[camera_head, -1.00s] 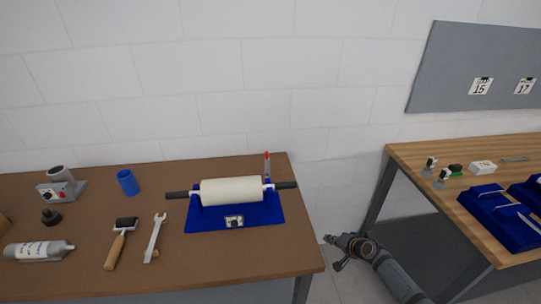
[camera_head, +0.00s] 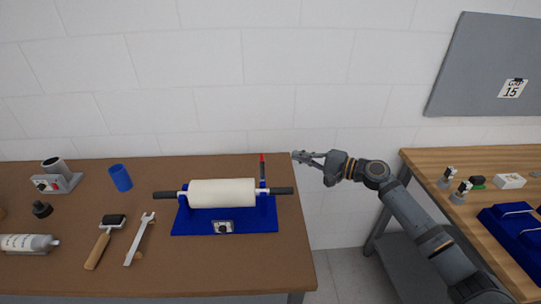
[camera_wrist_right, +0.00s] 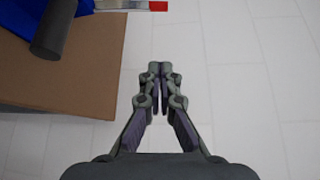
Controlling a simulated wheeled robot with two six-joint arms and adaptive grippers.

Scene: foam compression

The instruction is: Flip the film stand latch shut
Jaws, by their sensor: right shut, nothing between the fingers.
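The film stand has a blue base (camera_head: 190,222) and holds a white film roll (camera_head: 222,193) on a bar with dark ends. Its latch (camera_head: 262,170), a thin upright lever with a red tip, stands at the right end of the roll. In the right wrist view the red-tipped latch (camera_wrist_right: 158,6) shows at the top edge. My right gripper (camera_head: 296,156) is shut and empty, to the right of the latch and apart from it. It also shows in the right wrist view (camera_wrist_right: 160,68), over the floor beside the table edge. My left gripper is out of view.
A wooden table (camera_head: 425,160) stands at the right, with a floor gap between the tables.

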